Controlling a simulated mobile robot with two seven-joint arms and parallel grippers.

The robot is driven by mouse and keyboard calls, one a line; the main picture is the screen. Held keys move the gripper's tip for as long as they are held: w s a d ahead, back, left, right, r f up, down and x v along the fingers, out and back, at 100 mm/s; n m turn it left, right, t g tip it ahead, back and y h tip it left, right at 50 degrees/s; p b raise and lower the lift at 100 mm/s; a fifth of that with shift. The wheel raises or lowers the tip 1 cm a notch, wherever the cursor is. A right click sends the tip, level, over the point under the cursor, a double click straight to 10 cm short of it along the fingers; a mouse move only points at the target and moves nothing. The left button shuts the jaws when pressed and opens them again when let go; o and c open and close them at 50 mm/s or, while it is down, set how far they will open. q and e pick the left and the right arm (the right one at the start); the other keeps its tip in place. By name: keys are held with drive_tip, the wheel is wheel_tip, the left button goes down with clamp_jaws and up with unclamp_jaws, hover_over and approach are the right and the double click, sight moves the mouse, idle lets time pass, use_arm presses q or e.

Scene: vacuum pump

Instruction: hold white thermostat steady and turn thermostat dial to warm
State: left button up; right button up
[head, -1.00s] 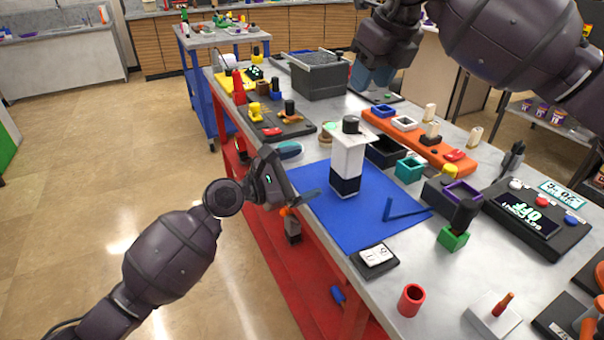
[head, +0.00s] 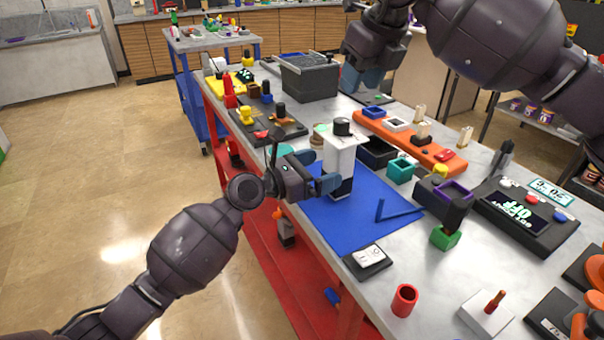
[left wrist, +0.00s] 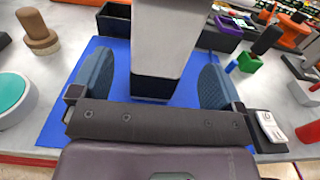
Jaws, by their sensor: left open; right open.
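The white thermostat (head: 341,154) stands upright on the blue mat (head: 395,235), with a dark lower part. Its black dial (head: 342,127) is on top. My left gripper (head: 324,172) is open at the thermostat's left side, at the height of its lower half. In the left wrist view the thermostat (left wrist: 168,40) is between the two spread blue fingers (left wrist: 155,84), with a visible gap on both sides. My right gripper (head: 362,80) is open, above the back of the table, behind and apart from the thermostat; its fingertips show only partly.
An orange tray (head: 440,158) with small blocks lies right of the thermostat. A white switch on a black base (head: 368,257) and a red cup (head: 404,299) are in front. A grey bin (head: 308,80) stands behind.

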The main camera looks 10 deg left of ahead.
sight(329, 165)
use_arm(q)
drive_tip(key=shift+x, duration=2.55)
